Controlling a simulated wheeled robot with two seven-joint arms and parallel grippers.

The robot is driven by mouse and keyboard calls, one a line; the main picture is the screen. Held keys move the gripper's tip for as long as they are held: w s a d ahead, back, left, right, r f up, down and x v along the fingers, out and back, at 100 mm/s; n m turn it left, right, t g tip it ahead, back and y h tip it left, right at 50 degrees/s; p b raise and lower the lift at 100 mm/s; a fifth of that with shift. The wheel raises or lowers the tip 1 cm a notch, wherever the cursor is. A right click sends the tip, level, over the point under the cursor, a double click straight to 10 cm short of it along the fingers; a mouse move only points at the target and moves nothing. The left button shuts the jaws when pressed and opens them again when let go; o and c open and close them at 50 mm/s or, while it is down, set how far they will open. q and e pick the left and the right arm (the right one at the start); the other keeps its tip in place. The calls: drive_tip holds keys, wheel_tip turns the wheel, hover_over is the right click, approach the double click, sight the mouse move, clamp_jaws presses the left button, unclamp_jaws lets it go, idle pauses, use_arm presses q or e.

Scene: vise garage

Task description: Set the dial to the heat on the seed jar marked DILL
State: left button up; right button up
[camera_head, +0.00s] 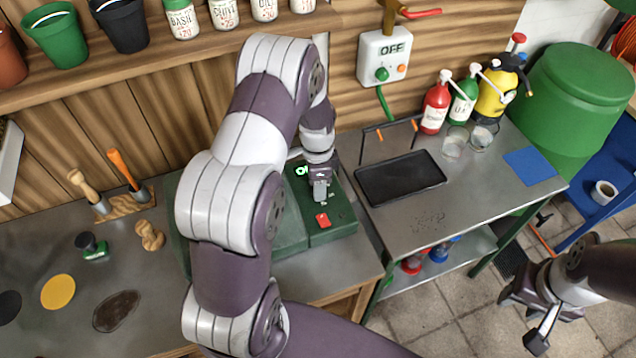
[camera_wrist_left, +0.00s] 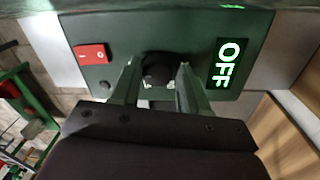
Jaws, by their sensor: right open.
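The green control box (camera_head: 330,230) on the bench has a lit display reading OFF in the left wrist view (camera_wrist_left: 230,63) and a red switch (camera_wrist_left: 91,54). Its black dial (camera_wrist_left: 158,69) sits between the fingers of my left gripper (camera_wrist_left: 160,78). Small gaps seem to show beside the dial, so the fingers look open around it. In the head view my left gripper (camera_head: 320,188) hides the dial. The jar that appears marked DILL (camera_head: 264,9) stands on the shelf; its lower label line is too small to read surely. My right gripper (camera_head: 522,316) is open and empty at lower right.
Other seed jars, including BASIL (camera_head: 183,18), share the shelf. A white wall box (camera_head: 385,56) also reads OFF. A black tray (camera_head: 400,178), bottles and a yellow sprayer (camera_head: 497,88) stand on the metal table to the right.

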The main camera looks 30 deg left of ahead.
use_arm(q)
drive_tip(key=shift+o, duration=0.8)
drive_tip(key=shift+s, duration=0.1)
drive_tip(key=shift+r, duration=0.4)
wheel_tip(320, 180, up, 12)
drive_tip(key=b, duration=0.2)
drive_tip(key=shift+w+a, duration=0.25)
drive_tip(key=shift+w, duration=0.05)
